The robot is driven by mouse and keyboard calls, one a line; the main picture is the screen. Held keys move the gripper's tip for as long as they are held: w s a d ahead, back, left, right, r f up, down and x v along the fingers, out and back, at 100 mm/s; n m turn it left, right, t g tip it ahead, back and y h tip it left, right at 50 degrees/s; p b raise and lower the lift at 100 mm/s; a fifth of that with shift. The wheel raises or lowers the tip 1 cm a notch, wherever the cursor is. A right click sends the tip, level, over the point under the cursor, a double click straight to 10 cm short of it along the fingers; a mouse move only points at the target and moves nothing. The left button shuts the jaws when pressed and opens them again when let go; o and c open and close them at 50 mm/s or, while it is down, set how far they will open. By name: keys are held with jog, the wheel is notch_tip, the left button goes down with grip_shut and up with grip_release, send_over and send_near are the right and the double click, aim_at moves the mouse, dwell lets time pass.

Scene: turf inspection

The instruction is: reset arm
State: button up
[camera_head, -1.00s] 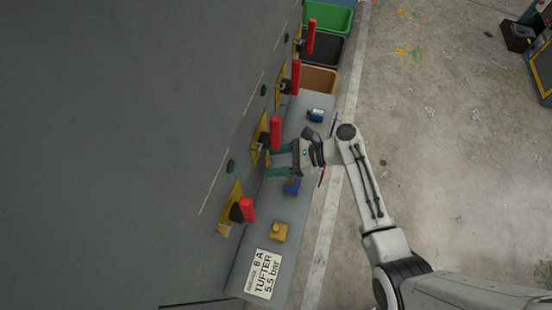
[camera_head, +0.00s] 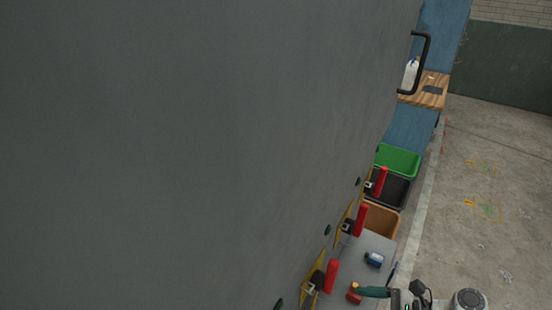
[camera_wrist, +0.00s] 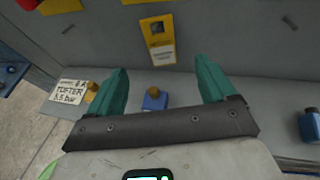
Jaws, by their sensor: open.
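My gripper (camera_head: 376,292) shows at the bottom edge of the head view, one teal finger pointing left over the grey ledge; most of my arm is out of frame. In the wrist view my gripper (camera_wrist: 164,84) has its two teal fingers wide apart with nothing between them. Beyond the fingers, a blue block with a brown knob (camera_wrist: 154,101) sits on the grey ledge. A yellow plate with a dark square (camera_wrist: 157,42) is on the upright panel behind it.
Red-handled levers (camera_head: 331,276) line the large grey panel (camera_head: 200,150). A blue item (camera_head: 374,259) lies on the ledge (camera_head: 372,243). Brown (camera_head: 381,219), black (camera_head: 388,188) and green bins (camera_head: 398,160) stand beyond. The concrete floor (camera_head: 490,220) at right is mostly clear.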

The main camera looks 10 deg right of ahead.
jog(key=s+a+f+n+g+h, duration=0.3)
jog(key=s+n, duration=0.3)
jog(key=n, duration=0.1)
jog(key=s+a+f+n+g+h, duration=0.2)
jog(key=s+a+n+h, duration=0.1)
jog(key=s+n, duration=0.3)
jog(key=s+d+r+n+g+h, duration=0.1)
jog(key=s+d+r+n+h, duration=0.3)
jog(key=s+n, duration=0.5)
jog(key=shift+s+d+r+n+h, duration=0.15)
jog(key=shift+d+r+n+h, duration=0.25)
jog(key=shift+d+n+h, duration=0.6)
jog(key=shift+a+m, duration=0.25)
jog(key=shift+m, duration=0.05)
